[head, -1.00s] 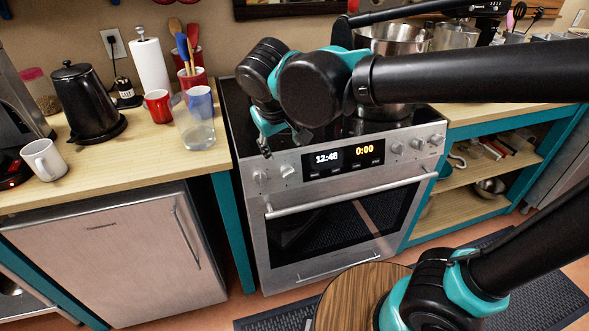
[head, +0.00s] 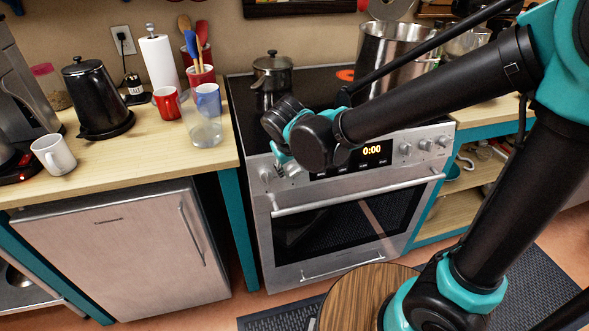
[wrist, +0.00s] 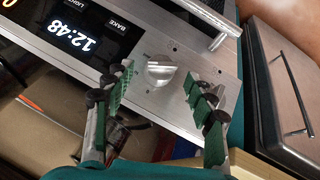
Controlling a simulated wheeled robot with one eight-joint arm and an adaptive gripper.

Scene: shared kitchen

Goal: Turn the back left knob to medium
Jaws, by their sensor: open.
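My gripper (head: 281,157) is open at the left end of the oven's front control panel. In the wrist view my gripper (wrist: 160,76) has its green-padded fingers on either side of a silver knob (wrist: 160,70), the one nearer the clock display. I cannot tell whether the fingers touch it. A second silver knob (wrist: 218,88) is partly hidden behind the right finger. In the head view the outer left knob (head: 266,174) shows beside my gripper. I cannot read the knob markings or tell which knob serves the back left burner.
A lidded pot (head: 272,73) stands on the stove's back left. A large steel pot (head: 383,52) stands farther right, beside an orange-red ring (head: 346,74). The oven handle (head: 350,193) juts out below the panel. A glass pitcher (head: 205,128) stands near the counter edge.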

